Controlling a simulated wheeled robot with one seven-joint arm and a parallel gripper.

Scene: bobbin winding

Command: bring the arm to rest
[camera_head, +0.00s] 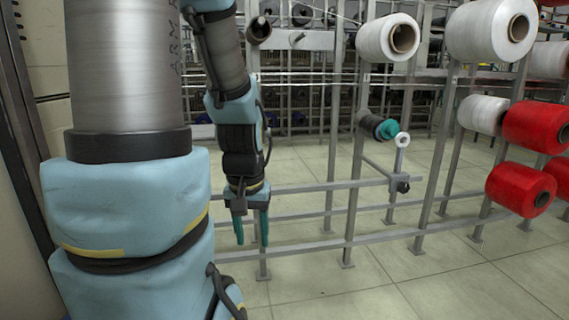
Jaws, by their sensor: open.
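My arm fills the left side of the head view, with a large upright link in front and a thinner wrist section behind it. My gripper (251,229) hangs pointing down in front of the metal rack. Its two teal-edged fingers are apart, with nothing visible between them. It looks apart from the spools. The rack's lower rails (318,187) pass close to it in the picture; I cannot tell the exact gap in depth.
A metal rack (358,190) holds white spools (490,28), red spools (520,187) and a dark bobbin with a teal end (378,127). A small white roll (402,140) sits on a post. Tiled floor (330,300) is clear in front. A dark frame edge (22,120) stands at far left.

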